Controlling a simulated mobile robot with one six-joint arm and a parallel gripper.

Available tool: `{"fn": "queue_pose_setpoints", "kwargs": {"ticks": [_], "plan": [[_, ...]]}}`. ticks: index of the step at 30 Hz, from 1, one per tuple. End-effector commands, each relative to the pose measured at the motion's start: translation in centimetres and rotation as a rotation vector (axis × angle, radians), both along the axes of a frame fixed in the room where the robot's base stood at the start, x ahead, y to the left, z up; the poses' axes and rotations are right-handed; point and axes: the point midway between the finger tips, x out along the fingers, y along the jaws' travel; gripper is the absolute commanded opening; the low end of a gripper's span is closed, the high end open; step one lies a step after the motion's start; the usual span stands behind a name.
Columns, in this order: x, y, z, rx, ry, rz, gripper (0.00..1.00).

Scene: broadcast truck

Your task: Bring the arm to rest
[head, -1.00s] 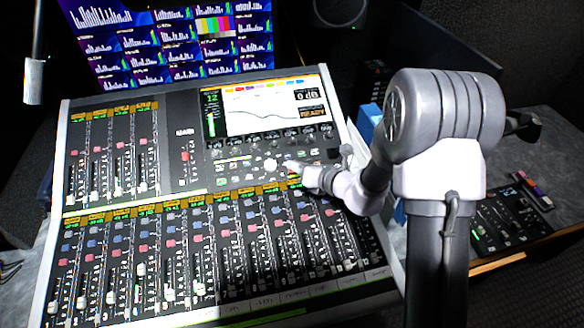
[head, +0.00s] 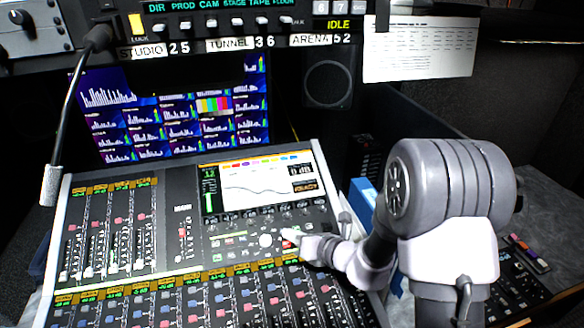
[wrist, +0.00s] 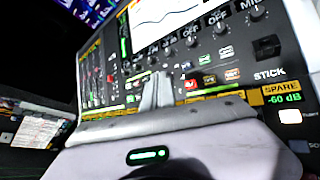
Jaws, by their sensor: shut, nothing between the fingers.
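My gripper (head: 288,236) is at the end of my arm, low over the middle of the mixing console (head: 166,215), by the buttons below its small screen (head: 262,188). In the wrist view my gripper (wrist: 157,92) shows two pale fingers closed together with nothing between them, pointing at the console face. I cannot tell whether the fingertips touch the console. My arm is bent, with its elbow to the right of the console.
An intercom panel (head: 240,30) with labelled strips is above. Behind the console are a meter monitor (head: 170,110) and a speaker (head: 328,84). A gooseneck microphone (head: 52,185) hangs at left. A blue box (head: 362,200) and a small control panel (head: 515,275) are at right.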

Motion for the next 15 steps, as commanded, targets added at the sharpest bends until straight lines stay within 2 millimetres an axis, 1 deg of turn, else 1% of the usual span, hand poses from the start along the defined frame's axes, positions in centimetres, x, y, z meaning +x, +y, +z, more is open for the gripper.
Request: {"fn": "queue_pose_setpoints", "kwargs": {"ticks": [2, 4, 5, 6, 8, 9, 11, 12, 14, 15], "plan": [[-1.1, 1.0, 2.8, -0.044, -0.067, 0.096, 0.0], [-4.1, 2.7, 7.4, -0.151, -0.205, 0.291, 0.0], [-6.1, 3.4, 9.6, -0.223, -0.285, 0.401, 0.0], [-9.5, 3.8, 12.1, -0.344, -0.403, 0.564, 0.0], [-14.7, 3.5, 14.6, -0.548, -0.573, 0.802, 0.0], [-17.9, 2.5, 15.5, -0.7, -0.678, 0.95, 0.0], [-21.9, 0.2, 16.1, -0.939, -0.815, 1.154, 0.0], [-24.0, -1.7, 16.2, -1.097, -0.885, 1.275, 0.0], [-26.2, -4.6, 16.3, -1.318, -0.956, 1.427, 0.0], [-27.2, -6.4, 16.4, -1.446, -0.984, 1.509, 0.0]]}}
